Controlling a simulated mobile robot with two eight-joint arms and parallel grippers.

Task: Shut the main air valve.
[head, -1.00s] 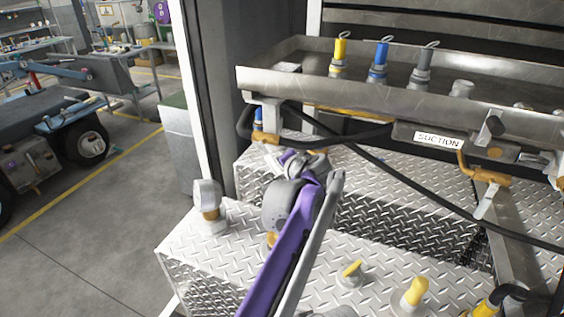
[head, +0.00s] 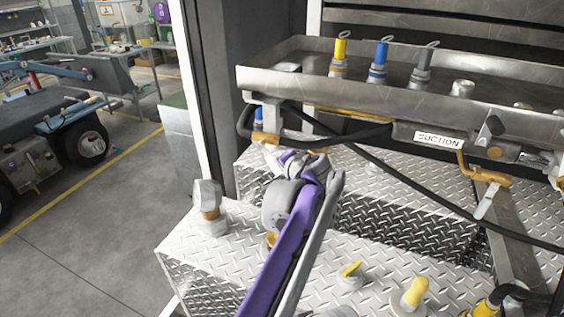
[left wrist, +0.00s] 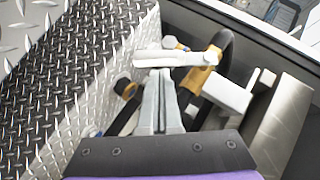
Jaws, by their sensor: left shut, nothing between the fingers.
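A brass-coloured valve with a white lever handle shows in the left wrist view, the lever (left wrist: 176,59) lying nearly level across the picture and the brass body (left wrist: 213,66) at its right end. In the head view, the brass body (head: 264,138) is under the left end of the steel tray, below a blue fitting. I take it to be the main air valve; no label on it is readable. My left gripper (left wrist: 157,82) is shut and empty, its fingertips close to the lever; I cannot tell whether they touch. In the head view my arm partly hides this spot. My right gripper is not in view.
The steel tray (head: 290,79) with yellow, blue and grey nozzles overhangs the valve. A black hose (head: 345,139) runs below it. A lever valve (head: 486,200) hangs right, near the SUCTION label (head: 438,140). Diamond-plate boxes (head: 200,252) with knobs lie below. A dark post (head: 210,90) stands left.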

